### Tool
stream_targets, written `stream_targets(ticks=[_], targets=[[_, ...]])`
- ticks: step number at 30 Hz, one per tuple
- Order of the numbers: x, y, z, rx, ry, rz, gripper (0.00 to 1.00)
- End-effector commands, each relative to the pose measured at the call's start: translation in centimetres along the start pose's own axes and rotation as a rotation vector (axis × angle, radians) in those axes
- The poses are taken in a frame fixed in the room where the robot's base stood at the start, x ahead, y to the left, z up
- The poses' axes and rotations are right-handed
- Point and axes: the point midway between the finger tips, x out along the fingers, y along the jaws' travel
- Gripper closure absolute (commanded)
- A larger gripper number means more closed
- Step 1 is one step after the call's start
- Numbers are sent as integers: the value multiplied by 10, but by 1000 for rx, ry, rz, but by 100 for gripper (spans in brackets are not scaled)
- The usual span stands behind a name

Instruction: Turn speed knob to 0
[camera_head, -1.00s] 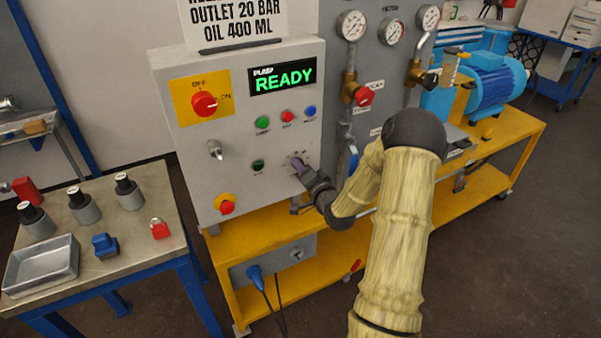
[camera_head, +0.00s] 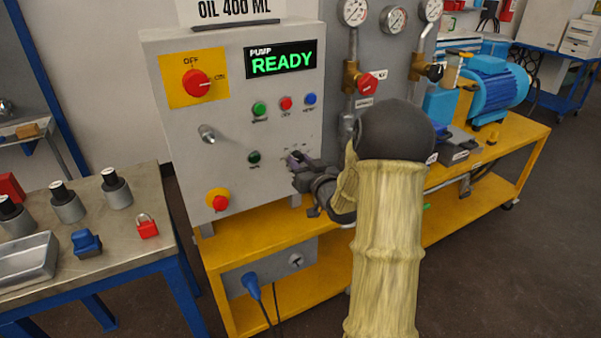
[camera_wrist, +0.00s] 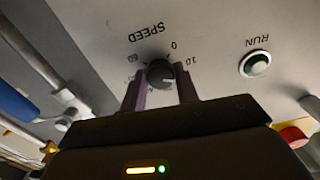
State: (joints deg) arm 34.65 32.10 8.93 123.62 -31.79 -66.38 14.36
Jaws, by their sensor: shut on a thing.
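The dark round speed knob (camera_wrist: 160,73) sits on the grey panel in the wrist view, under the upside-down word SPEED. Scale figures around it include 0 and 10 on its right and 60 on its left. I cannot tell clearly where its pointer stands. My gripper (camera_wrist: 161,88) has one purple-grey finger on each side of the knob and is shut on it. In the head view my gripper (camera_head: 296,160) is at the panel's lower right and hides the knob.
The green RUN button (camera_wrist: 256,64) is right of the knob in the wrist view. The panel (camera_head: 170,130) also carries a red switch (camera_head: 196,84), a lit READY display (camera_head: 282,62) and a red stop button (camera_head: 219,202). Pipes and valves stand to the right.

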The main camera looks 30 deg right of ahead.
Motion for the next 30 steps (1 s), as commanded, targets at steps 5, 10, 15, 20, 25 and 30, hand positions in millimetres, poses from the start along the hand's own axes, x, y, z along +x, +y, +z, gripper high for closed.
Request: stream_targets(ticks=[5,10,15,20,25,30], targets=[[0,1,4,-173,5,1,92],[0,1,4,-334,5,2,92],[0,1,4,-495,5,1,92],[0,1,4,-647,6,1,92],[0,1,4,-808,6,0,92],[0,1,3,-963,5,0,92]])
